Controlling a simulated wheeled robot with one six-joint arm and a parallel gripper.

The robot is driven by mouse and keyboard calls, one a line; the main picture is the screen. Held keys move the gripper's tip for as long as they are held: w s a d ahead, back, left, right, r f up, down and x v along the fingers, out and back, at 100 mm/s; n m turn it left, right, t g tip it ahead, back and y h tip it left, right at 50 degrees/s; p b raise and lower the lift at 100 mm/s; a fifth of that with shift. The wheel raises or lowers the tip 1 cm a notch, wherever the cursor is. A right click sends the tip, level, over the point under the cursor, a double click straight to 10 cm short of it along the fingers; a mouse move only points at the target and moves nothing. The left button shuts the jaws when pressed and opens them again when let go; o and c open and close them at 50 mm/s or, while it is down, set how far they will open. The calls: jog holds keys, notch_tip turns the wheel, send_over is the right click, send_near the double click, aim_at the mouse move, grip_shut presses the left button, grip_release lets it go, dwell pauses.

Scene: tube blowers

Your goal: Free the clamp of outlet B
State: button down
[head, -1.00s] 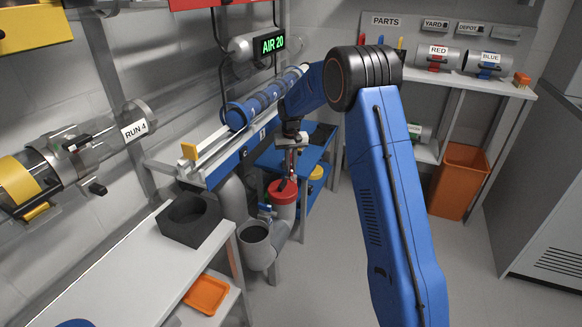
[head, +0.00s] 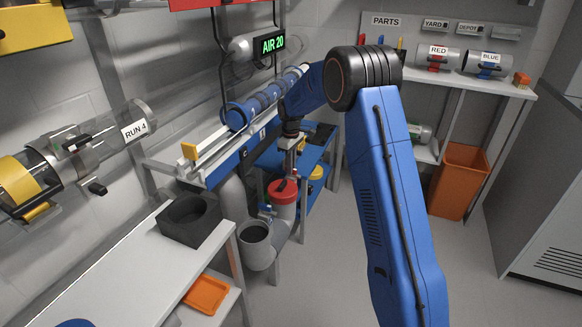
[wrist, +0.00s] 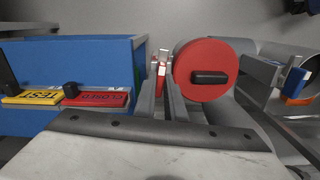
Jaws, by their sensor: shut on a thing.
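A round red cap (wrist: 207,70) with a black grip bar faces me in the wrist view. In the head view it is the red lid (head: 283,191) on a pale cylinder under the rack. My gripper (wrist: 162,78) is shut on a small red and pale piece (wrist: 162,64) just left of the cap, apparently the clamp's lever. In the head view my gripper (head: 287,172) points down close over the cap. The fingers hide most of the clamp, and I cannot read the outlet's letter.
A grey open outlet (head: 256,236) sits in front of the cap. A white bench (head: 125,265) and an orange bin (head: 458,180) flank the open floor.

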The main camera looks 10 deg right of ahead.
jog(key=shift+n, duration=0.6)
jog(key=c, duration=1.8)
grip_release()
jog(key=shift+r, duration=0.1)
notch_tip(320, 180, up, 17)
jog(key=shift+r, duration=0.15)
